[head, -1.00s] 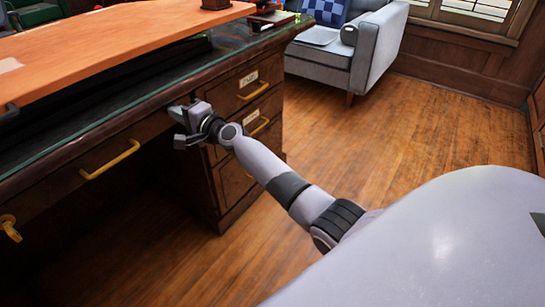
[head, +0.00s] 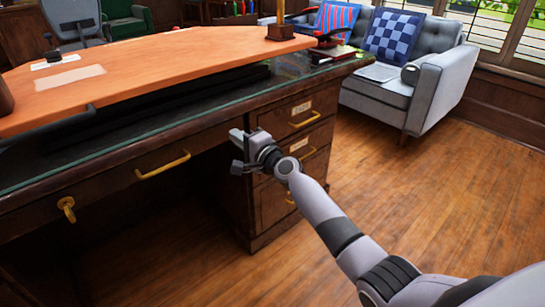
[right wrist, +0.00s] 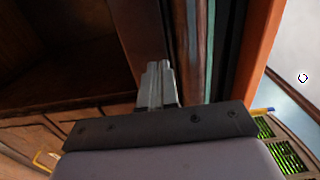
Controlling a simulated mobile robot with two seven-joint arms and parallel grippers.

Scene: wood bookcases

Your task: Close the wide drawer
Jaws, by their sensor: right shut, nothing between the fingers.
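The wide drawer (head: 118,184) is the long dark wood front under the desk top in the head view, with a yellow bar handle (head: 162,166). It looks about flush with the desk, but I cannot tell whether a small gap is left. My right gripper (head: 237,136) is at the drawer's right end, near the side drawers, well right of the handle. In the right wrist view, its fingers (right wrist: 158,82) are shut together and empty, pointing at the dark wood edge. I cannot tell whether they touch it. My left gripper is not in view.
Side drawers (head: 292,128) with yellow handles stand right of the gripper. The glass-edged desk top and a raised orange wood board (head: 150,75) overhang above. A grey sofa (head: 435,85) is behind at the right. The wood floor (head: 440,200) at the right is clear.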

